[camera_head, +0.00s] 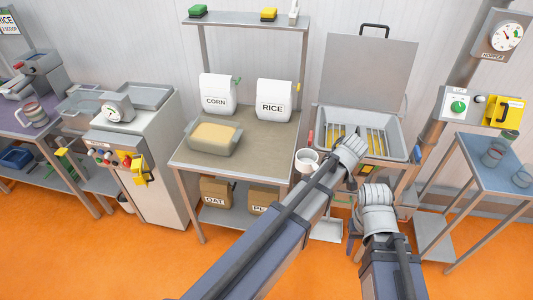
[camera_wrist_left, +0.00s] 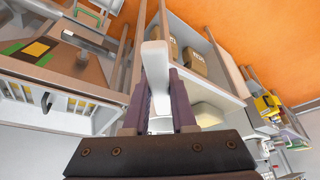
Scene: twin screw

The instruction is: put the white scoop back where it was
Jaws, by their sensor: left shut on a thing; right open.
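The white scoop (camera_wrist_left: 156,72) is between the two purple fingers of my left gripper (camera_wrist_left: 158,98) in the left wrist view. My left gripper is shut on it. In the head view, a white cup-shaped part that looks like the scoop (camera_head: 307,160) shows at the table's right front corner, left of my left wrist. My left fingers are mostly hidden there. My right gripper (camera_head: 353,236) is low in front of the fryer-like unit. It is open, and I see nothing in it.
The metal table (camera_head: 255,155) holds a tan-filled tray (camera_head: 214,135), a CORN bag (camera_head: 217,95) and a RICE bag (camera_head: 275,100). OAT box (camera_head: 215,190) sits below. The basin unit (camera_head: 335,120) with a raised lid stands right. A blue-topped table (camera_head: 490,180) holds glasses.

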